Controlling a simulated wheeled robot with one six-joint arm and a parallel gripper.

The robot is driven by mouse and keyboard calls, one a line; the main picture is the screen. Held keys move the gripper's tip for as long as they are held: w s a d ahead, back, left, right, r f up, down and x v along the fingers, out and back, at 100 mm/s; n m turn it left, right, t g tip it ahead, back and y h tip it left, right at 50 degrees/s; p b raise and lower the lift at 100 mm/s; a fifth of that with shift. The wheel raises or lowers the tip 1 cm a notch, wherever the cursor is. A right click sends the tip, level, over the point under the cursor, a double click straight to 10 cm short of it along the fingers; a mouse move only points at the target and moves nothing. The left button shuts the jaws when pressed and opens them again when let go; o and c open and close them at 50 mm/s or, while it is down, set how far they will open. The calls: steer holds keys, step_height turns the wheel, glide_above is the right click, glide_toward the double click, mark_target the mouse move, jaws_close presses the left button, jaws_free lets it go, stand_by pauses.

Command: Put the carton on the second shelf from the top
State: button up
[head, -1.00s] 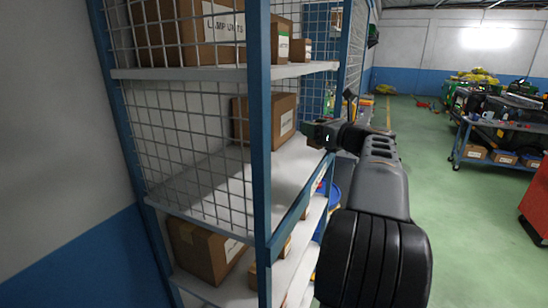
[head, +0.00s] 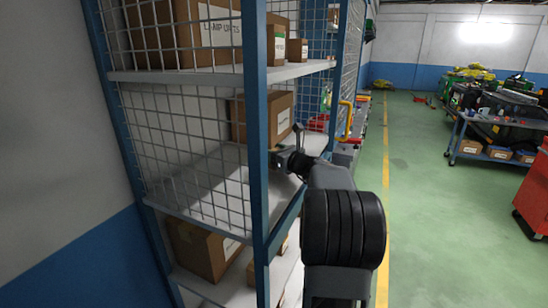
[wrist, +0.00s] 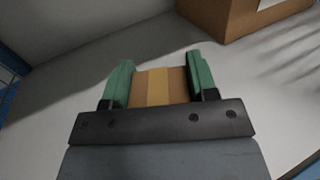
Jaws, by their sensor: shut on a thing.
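My gripper (wrist: 159,76) is shut on the carton (wrist: 157,88) in the wrist view. The carton is brown with a yellowish tape stripe and sits between the two green fingers. In the head view my gripper (head: 281,156) reaches past the blue front post into the bay over a grey shelf board (head: 215,180). The carton is mostly hidden there. The wrist view shows the pale shelf surface (wrist: 75,75) below and beyond it. I cannot tell whether the carton touches the board.
A larger labelled box (head: 279,118) stands at the back of the same shelf; a box (wrist: 232,18) shows at the wrist view's upper right. Boxes (head: 170,32) fill the shelf above, and a box (head: 200,245) sits below. Wire mesh and a blue post (head: 255,130) bound the bay.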

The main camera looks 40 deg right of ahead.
steer(key=shift+f, duration=0.85)
steer(key=shift+f, duration=0.2)
steer(key=o, duration=0.9)
steer(key=shift+o, duration=0.2)
steer(key=shift+r, duration=0.1)
steer(key=shift+r, duration=0.15)
steer(key=s+d+b, duration=0.1)
steer(key=s+b, duration=0.1)
steer(key=s, duration=1)
steer(key=shift+d+b, duration=0.35)
steer(key=shift+b, duration=0.05)
